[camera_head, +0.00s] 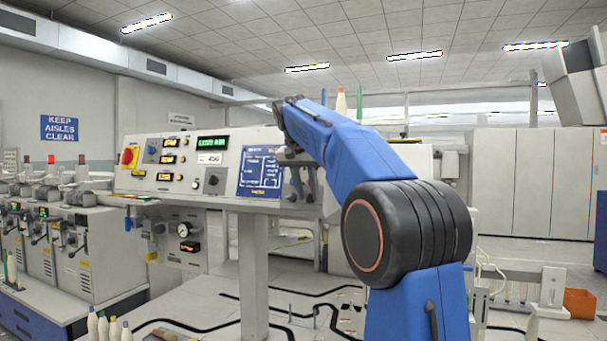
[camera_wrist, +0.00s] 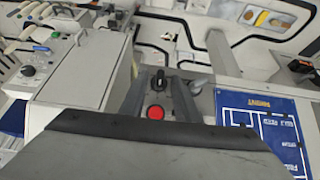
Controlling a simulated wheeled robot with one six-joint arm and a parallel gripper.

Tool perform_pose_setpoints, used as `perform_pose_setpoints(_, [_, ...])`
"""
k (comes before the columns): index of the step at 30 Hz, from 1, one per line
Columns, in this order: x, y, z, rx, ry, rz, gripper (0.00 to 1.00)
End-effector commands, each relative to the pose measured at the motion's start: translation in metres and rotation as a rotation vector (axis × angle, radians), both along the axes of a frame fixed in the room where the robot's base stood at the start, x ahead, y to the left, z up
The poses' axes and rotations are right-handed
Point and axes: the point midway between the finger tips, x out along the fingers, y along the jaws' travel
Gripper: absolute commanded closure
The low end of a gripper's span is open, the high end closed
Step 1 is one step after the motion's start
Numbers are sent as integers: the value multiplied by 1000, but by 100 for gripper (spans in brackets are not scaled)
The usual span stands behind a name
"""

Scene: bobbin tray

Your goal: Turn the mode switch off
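In the wrist view a black knob (camera_wrist: 158,82) with a raised grip, likely the mode switch, shows between the fingers of my gripper (camera_wrist: 159,78). Its label cannot be read. A red round button (camera_wrist: 155,112) shows just below it. My gripper is open, one finger on each side of the knob; I cannot tell whether they touch it. In the head view my gripper (camera_head: 301,184) is at the right part of the grey control panel (camera_head: 225,197), right of the blue diagram plate (camera_head: 259,172). The knob and button are hidden there by my arm.
Left on the panel are a red knob on a yellow plate (camera_head: 129,156), a green display (camera_head: 212,142) and another black knob (camera_head: 213,180). The blue plate also shows beside my gripper in the wrist view (camera_wrist: 262,128). Machines (camera_head: 75,245) stand at left.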

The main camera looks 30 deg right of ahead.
Motion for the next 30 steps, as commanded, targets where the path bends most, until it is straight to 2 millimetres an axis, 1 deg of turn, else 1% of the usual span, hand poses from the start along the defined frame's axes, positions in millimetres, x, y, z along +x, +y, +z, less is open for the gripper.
perform_pose_setpoints(5, [-7,10,23,0,-2,1,71])
perform_pose_setpoints(18, [-31,42,99,0,-3,1,71])
perform_pose_setpoints(24, [-40,53,125,0,-3,1,71])
perform_pose_setpoints(30, [-45,59,141,-1,-2,0,71])
